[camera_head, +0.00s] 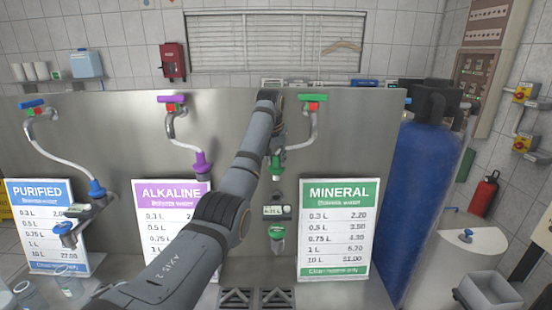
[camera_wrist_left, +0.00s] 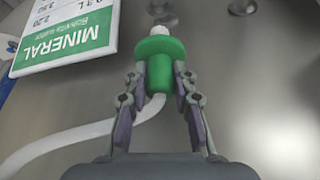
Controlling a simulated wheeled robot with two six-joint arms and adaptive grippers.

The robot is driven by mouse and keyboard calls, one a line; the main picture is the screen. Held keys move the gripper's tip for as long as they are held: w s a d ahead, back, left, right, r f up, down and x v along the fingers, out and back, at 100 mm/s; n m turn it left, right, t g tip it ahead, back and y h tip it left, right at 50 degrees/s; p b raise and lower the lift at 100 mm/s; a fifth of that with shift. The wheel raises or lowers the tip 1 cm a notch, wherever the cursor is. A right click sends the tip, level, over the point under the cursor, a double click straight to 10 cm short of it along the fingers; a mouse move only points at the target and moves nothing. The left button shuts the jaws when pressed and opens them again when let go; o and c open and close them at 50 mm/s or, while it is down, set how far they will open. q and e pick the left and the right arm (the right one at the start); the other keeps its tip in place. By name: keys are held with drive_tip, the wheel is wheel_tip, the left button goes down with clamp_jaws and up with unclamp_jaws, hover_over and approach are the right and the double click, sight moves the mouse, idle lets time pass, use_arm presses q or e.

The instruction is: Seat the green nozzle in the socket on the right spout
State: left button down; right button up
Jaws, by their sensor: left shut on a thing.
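The green nozzle (camera_head: 277,168) hangs at the end of a white hose in the head view. It also shows in the wrist view (camera_wrist_left: 159,62), with its pale tip pointing to the top of the picture. My left gripper (camera_wrist_left: 158,85) is shut on the nozzle's green body, one finger on each side. In the head view the arm partly hides this gripper. The right spout, with a small display (camera_head: 274,210) and a green outlet (camera_head: 277,232), is below the nozzle. The nozzle tip is close to a round metal part (camera_wrist_left: 164,19); I cannot tell whether they touch. My right gripper is not in view.
The MINERAL sign (camera_head: 340,230) stands right of the spout, the ALKALINE sign (camera_head: 160,210) left behind my arm. A purple nozzle (camera_head: 202,165) and a blue nozzle (camera_head: 97,188) are on the left. A blue tank (camera_head: 425,190) stands right of the panel.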

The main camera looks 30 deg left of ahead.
sight(276, 179)
use_arm(q)
drive_tip(key=shift+w+f+b, duration=0.15)
drive_tip(key=shift+f+b, duration=1.15)
drive_tip(key=shift+f, duration=1.6)
drive_tip(key=shift+f, duration=0.25)
drive_tip(key=shift+f+b, duration=0.35)
drive_tip(key=shift+f, duration=0.75)
drive_tip(key=shift+f, duration=0.1)
drive_tip(key=shift+f, duration=0.35)
